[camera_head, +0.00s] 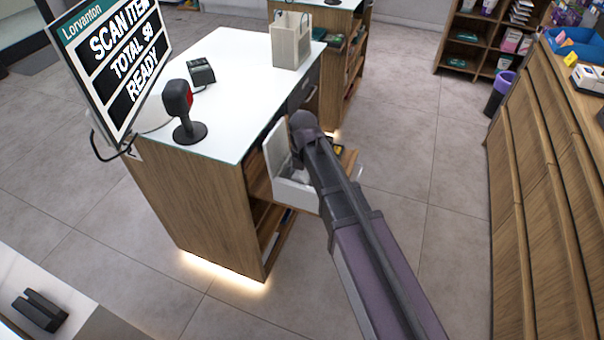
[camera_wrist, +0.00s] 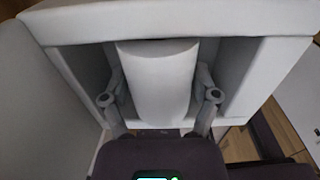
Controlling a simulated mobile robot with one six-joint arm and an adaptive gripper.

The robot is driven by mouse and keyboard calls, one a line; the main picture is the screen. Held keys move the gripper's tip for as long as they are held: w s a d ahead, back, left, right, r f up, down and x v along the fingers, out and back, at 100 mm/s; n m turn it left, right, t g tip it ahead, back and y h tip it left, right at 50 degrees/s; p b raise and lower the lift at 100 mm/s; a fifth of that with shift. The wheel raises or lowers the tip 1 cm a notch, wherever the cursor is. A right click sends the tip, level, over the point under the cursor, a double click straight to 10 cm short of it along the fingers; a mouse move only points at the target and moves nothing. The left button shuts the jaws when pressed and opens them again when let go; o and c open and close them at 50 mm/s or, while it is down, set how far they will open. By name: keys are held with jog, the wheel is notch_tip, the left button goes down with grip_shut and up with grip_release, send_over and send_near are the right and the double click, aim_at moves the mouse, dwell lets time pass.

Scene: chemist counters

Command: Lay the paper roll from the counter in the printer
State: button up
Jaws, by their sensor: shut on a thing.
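The white printer (camera_head: 293,195) sits on a pulled-out shelf at the side of the checkout counter, with its lid (camera_head: 277,146) standing open. Its walls (camera_wrist: 270,80) surround the open bay in the wrist view. The white paper roll (camera_wrist: 158,68) is between the two fingers of my gripper (camera_wrist: 160,92), which is shut on it. The roll is at the bay, with bay walls to both sides. Whether it touches the bay floor I cannot tell. In the head view my arm hides most of the gripper and roll.
The counter top (camera_head: 235,75) holds a red-and-black scanner (camera_head: 184,110), a card terminal (camera_head: 201,72) and a paper bag (camera_head: 291,42). A screen (camera_head: 115,60) stands at its left. A wooden drawer cabinet (camera_head: 540,150) is at the right. Open floor (camera_head: 430,150) lies between.

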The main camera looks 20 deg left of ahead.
jog(key=shift+f, duration=0.35)
dwell(0.3)
jog(key=o, duration=1)
jog(key=shift+o, duration=0.2)
jog(key=shift+r, duration=0.15)
notch_tip(320, 180, up, 8)
jog(key=p, duration=0.7)
jog(key=shift+p, duration=0.3)
